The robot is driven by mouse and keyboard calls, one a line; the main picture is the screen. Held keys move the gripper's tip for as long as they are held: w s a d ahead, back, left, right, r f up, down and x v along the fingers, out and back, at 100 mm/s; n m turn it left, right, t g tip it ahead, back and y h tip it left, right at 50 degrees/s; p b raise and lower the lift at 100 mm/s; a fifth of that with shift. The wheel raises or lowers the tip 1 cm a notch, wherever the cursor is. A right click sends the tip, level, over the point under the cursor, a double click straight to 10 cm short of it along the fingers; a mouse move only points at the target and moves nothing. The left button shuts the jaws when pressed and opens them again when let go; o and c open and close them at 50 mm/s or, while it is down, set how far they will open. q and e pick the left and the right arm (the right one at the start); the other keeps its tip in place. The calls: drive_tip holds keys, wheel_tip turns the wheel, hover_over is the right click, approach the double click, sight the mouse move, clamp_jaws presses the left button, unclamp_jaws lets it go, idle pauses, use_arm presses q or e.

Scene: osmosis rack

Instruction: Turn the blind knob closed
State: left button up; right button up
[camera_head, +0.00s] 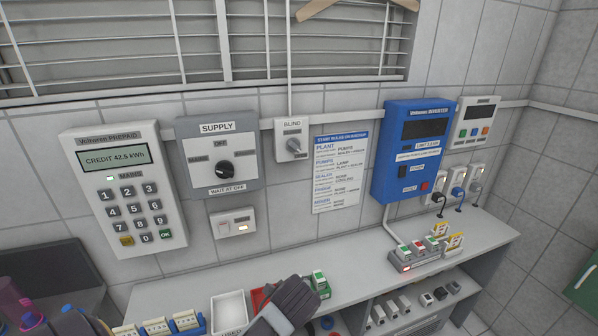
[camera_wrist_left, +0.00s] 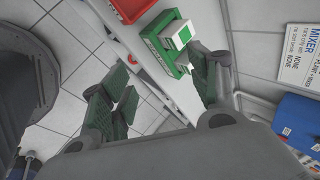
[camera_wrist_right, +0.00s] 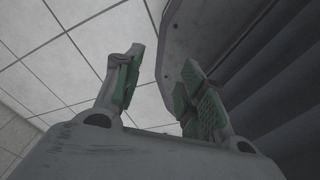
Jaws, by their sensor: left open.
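The blind knob (camera_head: 294,145) is a small grey knob on a white wall box (camera_head: 290,125) labelled BLIND, between the SUPPLY panel and a printed notice. Its exact pointer setting is too small to read. The window blind (camera_head: 130,55) above has its slats spread, with gaps between them. My left gripper (camera_head: 292,300) is low over the shelf, well below the knob and apart from it. Its fingers stand apart and empty in the left wrist view (camera_wrist_left: 155,95). My right gripper (camera_wrist_right: 165,85) is open and empty in its wrist view, away from the knob.
The SUPPLY panel (camera_head: 220,158) and prepaid meter (camera_head: 122,190) are left of the knob. The notice (camera_head: 340,170) and blue inverter (camera_head: 413,150) are right. A white tray (camera_head: 229,312) and a green tray (camera_wrist_left: 160,45) are near my left gripper. The wall below the knob is clear.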

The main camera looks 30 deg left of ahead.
use_arm(q)
drive_tip(key=w+a+r+m+t+y, duration=0.1)
drive_tip(key=w+r+m+t+y, duration=0.1)
drive_tip(key=w+r+m, duration=0.4)
drive_tip(key=m+t+y, duration=0.4)
drive_tip(key=m+y, duration=0.4)
drive_tip(key=m, duration=0.3)
approach(296, 148)
drive_tip(key=s+d+f, duration=0.2)
drive_tip(key=d, duration=0.1)
drive_tip(key=shift+r+m+y, duration=0.3)
drive_tip(key=shift+r, duration=0.55)
use_arm(e)
drive_tip(key=shift+w+a+r, duration=0.1)
drive_tip(key=shift+w+a, duration=0.25)
drive_tip(key=shift+a, duration=0.05)
drive_tip(key=shift+d, duration=0.1)
use_arm(q)
drive_tip(key=shift+g, duration=0.3)
drive_tip(key=p+x, duration=0.2)
drive_tip(key=x, duration=1)
drive_tip(key=shift+w+a+r+p, duration=0.1)
drive_tip(key=shift+a+r+p, duration=0.05)
drive_tip(key=shift+p, duration=0.15)
drive_tip(key=shift+w+a, duration=0.45)
drive_tip(key=shift+a, duration=0.05)
use_arm(e)
wheel_tip(296, 148, up, 2)
drive_tip(key=shift+r, duration=0.25)
